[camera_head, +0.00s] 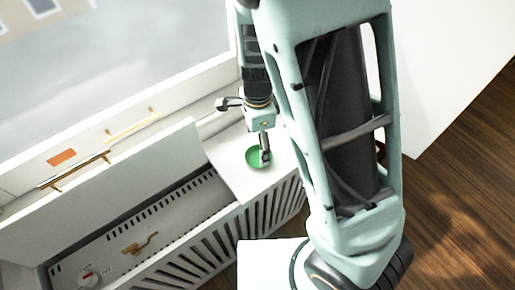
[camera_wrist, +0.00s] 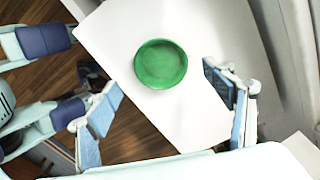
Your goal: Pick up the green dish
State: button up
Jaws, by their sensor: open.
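The green dish (camera_wrist: 161,64) is a round shallow bowl on a white surface (camera_wrist: 205,25). In the wrist view it lies beyond and between my gripper's two open fingers (camera_wrist: 163,96), untouched by either. In the head view the green dish (camera_head: 253,158) sits on the white ledge. My gripper (camera_head: 265,158) points down right above it there and hides part of its right side. The gripper is open and holds nothing. The height gap between fingertips and dish is hard to tell.
An open white cabinet with slotted front (camera_head: 215,247) and raised lid (camera_head: 110,185) stands left of the ledge. An orange label (camera_head: 62,157) and brass handles are on the window sill. A white wall (camera_head: 440,70) stands on the right, above wooden floor (camera_head: 460,170).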

aim_at(252, 153)
jog(key=f, duration=0.2)
jog(key=f+b, duration=0.1)
jog(key=f, duration=0.3)
jog(key=shift+d+f+b, duration=0.25)
jog(key=shift+b, duration=0.15)
jog(key=shift+r, duration=0.1)
jog(key=shift+c, duration=0.3)
jog(key=shift+w, duration=0.1)
jog(key=c, duration=1.2)
jog(key=shift+o, duration=0.2)
jog(key=shift+r, duration=0.1)
